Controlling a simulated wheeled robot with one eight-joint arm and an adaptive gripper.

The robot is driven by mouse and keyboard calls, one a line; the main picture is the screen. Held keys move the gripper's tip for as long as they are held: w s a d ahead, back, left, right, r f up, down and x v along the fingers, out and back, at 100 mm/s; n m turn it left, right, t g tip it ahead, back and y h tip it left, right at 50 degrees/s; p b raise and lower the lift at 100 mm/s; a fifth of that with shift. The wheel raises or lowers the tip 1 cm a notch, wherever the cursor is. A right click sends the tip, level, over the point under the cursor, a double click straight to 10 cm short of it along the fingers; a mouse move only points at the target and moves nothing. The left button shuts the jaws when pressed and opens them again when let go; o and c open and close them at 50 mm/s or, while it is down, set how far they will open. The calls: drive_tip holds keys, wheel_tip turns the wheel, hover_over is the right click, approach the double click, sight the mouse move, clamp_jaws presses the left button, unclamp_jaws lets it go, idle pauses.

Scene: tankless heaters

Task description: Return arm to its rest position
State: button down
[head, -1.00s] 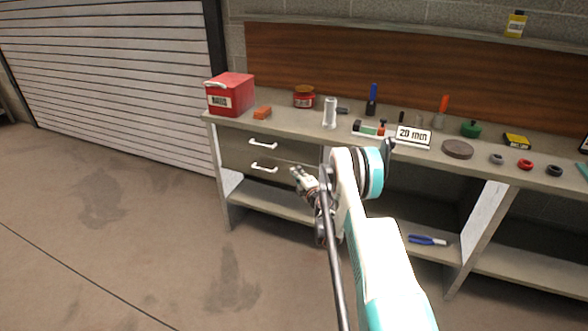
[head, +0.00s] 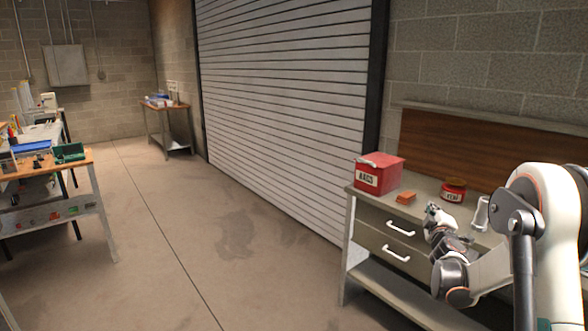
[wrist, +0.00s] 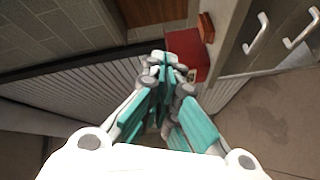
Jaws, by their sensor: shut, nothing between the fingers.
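My gripper (head: 432,209) is at the right of the head view, held up in front of the grey workbench (head: 353,232) with two drawers. In the wrist view my gripper (wrist: 160,60) has its teal fingers drawn together, with nothing between them. My arm is bent at the right edge of the head view and hides part of the bench. The gripper looks apart from the bench and the things on it.
A red box (head: 379,172), an orange block (head: 406,198) and a red tin (head: 454,190) stand on the bench. A white cylinder (head: 481,214) is partly hidden by my arm. A roller shutter (head: 285,100) stands behind. Open floor (head: 215,220) lies left, with an orange-topped table (head: 75,160) farther left.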

drive_tip(key=s+a+r+m+g, duration=0.2)
drive_tip(key=s+a+r+m, duration=0.3)
drive_tip(key=s, duration=0.5)
drive_tip(key=s+a+r+m+g, duration=0.2)
drive_tip(key=s+a+r, duration=0.45)
drive_tip(key=s, duration=0.25)
drive_tip(key=s+a+f+m+g+y, duration=0.1)
drive_tip(key=s+a+f+g, duration=0.1)
drive_tip(key=s, duration=0.7)
drive_tip(key=s+a+f+m+g+y, duration=0.1)
drive_tip(key=s+a+f+g+y, duration=0.1)
drive_tip(key=s+a+f, duration=0.3)
drive_tip(key=s+a+f+g+y, duration=0.2)
drive_tip(key=s+a+f, duration=0.2)
drive_tip(key=s, duration=1)
drive_tip(key=a, duration=0.2)
drive_tip(key=shift+a+f+m+b, duration=0.2)
drive_tip(key=shift+a+m+b, duration=0.1)
drive_tip(key=shift+m+b, duration=0.1)
drive_tip(key=shift+s, duration=0.1)
